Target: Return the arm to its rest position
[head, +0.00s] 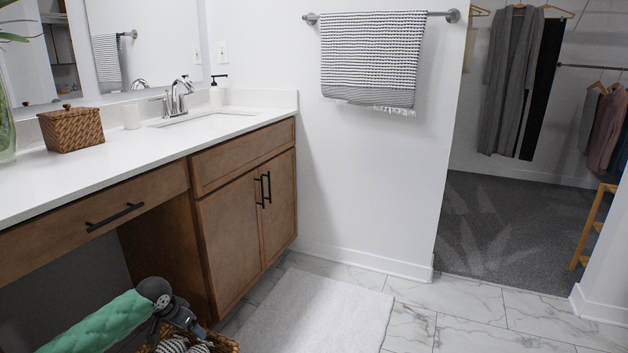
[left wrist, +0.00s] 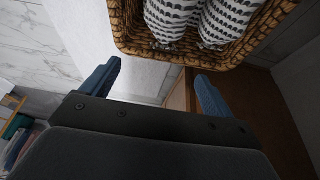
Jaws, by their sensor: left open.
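My left arm (head: 105,322) comes in at the bottom left, in front of the vanity, with its wrist bent down over a woven basket (head: 226,343). In the left wrist view my left gripper (left wrist: 158,80) has its two blue fingers wide apart with nothing between them. The basket (left wrist: 272,38) shows there beyond the fingers, holding rolled patterned towels (left wrist: 172,18). In the head view the towels (head: 172,343) show just under the wrist, and the fingertips cannot be made out. My right gripper is in neither view.
The wooden vanity (head: 228,200) with its white countertop (head: 95,165) stands close beside the left arm. A wicker box (head: 72,129) and a soap dispenser (head: 217,92) are on it. A white bath mat (head: 315,315) lies right of the basket. The tiled floor (head: 470,318) is clear.

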